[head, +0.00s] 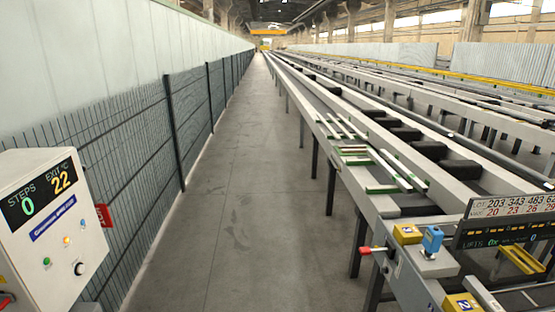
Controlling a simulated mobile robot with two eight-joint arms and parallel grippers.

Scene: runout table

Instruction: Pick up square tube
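Several pale, thin profiles lie on the near end of the runout table (372,207). One long pale bar (389,169) lies on the table's left side, and shorter pale bars (340,126) lie farther back. Green strips (383,189) lie by them. They are too small for me to tell which is the square tube. Neither of my grippers is in view.
A control box (40,235) with a display stands at the left, beside a dark mesh fence (130,165). A clear grey floor aisle (240,200) runs between fence and table. Yellow blocks (408,233), a blue device (432,240) and a display board (505,220) sit at the table's near end.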

